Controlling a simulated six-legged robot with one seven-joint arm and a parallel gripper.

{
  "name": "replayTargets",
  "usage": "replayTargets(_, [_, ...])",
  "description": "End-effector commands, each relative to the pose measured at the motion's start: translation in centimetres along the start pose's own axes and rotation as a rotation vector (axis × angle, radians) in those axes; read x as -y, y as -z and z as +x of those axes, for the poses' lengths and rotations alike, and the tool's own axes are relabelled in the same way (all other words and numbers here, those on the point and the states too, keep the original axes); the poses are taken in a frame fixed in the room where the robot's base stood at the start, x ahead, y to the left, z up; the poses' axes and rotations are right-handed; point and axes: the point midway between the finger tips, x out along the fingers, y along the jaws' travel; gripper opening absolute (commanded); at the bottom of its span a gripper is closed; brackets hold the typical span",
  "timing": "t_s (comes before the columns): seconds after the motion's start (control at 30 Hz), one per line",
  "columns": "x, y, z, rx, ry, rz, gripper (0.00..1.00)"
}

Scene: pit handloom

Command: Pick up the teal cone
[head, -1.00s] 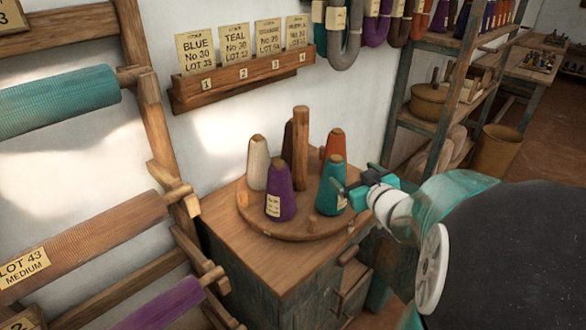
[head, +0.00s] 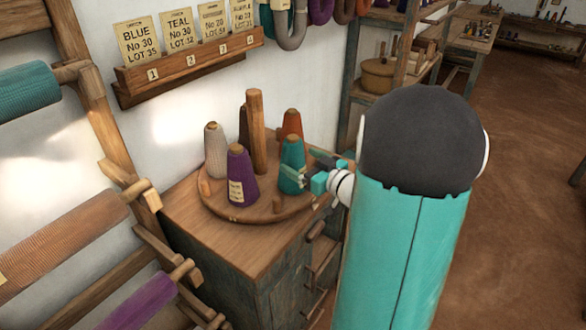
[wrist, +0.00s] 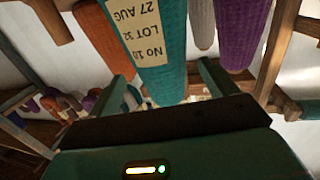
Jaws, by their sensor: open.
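The teal cone (head: 291,160) stands upright on the round wooden turntable (head: 245,212), at its right side. In the wrist view the teal cone (wrist: 160,45) appears upside down, with a paper label on its side. My gripper (head: 307,170) is open at the right of the cone in the head view. In the wrist view its fingers (wrist: 163,78) stand either side of the cone, with visible space at each side. Contact with the cone cannot be told.
The turntable sits on a wooden cabinet (head: 225,250). A loom frame stands left; shelves (head: 400,60) stand behind.

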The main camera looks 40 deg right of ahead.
Motion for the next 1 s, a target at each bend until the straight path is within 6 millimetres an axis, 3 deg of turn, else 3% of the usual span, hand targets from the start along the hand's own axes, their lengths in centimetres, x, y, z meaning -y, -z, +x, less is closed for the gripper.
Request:
replayTargets(0.17, [0.1,-0.1,1.1,0.000,0.001,0.000,0.85])
replayTargets(0.47, [0.2,-0.5,5.3,0.000,0.001,-0.001,0.85])
replayTargets(0.7, [0.1,-0.5,5.7,0.000,-0.002,0.000,0.85])
replayTargets(0.77, [0.1,-0.5,5.7,0.000,-0.002,0.000,0.77])
replayTargets(1.0, [0.1,-0.5,5.7,0.000,-0.001,0.000,0.31])
